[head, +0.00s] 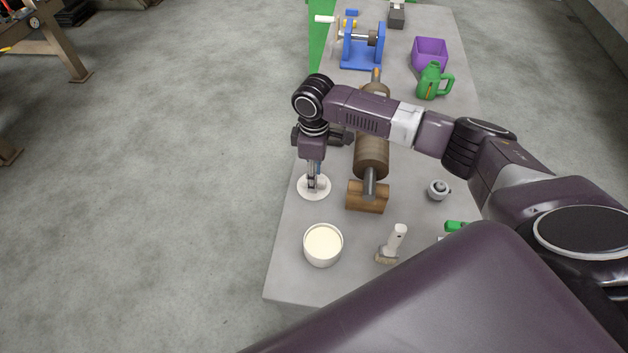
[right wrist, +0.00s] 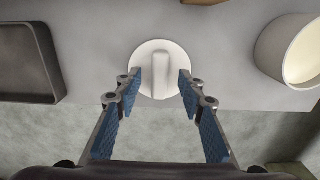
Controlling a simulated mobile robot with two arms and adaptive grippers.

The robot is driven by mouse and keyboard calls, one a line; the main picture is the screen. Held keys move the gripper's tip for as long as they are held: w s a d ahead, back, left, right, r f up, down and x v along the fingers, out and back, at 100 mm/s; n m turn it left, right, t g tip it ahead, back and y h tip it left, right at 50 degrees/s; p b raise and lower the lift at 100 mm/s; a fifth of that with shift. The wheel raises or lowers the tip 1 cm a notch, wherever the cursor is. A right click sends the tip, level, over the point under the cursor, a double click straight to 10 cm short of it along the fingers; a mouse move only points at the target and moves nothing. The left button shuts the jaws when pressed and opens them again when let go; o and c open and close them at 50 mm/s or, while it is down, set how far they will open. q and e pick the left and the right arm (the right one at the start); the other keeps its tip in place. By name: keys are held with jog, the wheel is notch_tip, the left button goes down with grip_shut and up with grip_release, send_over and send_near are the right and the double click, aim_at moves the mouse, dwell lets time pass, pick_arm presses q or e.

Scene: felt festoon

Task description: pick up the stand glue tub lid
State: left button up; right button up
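The glue tub lid (head: 314,187) is a round white disc lying flat on the grey table near its left edge. In the right wrist view the lid (right wrist: 144,65) shows a raised bar handle (right wrist: 161,72) across its middle. My right gripper (head: 313,184) points down over the lid. In the right wrist view my right gripper (right wrist: 160,84) is open, with one blue-padded finger on each side of the handle and gaps between. The open glue tub (head: 323,247), white with cream contents, stands in front of the lid. My left gripper is not in view.
A roller on a wooden stand (head: 367,198) is right of the lid. A brush (head: 393,244) lies right of the tub. A dark tray (right wrist: 27,62) is near the lid. A green jug (head: 430,82), purple bin (head: 429,52) and blue stand (head: 361,48) are farther back.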

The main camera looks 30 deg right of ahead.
jog(key=shift+f, duration=0.65)
grip_shut()
jog(key=shift+r, duration=0.15)
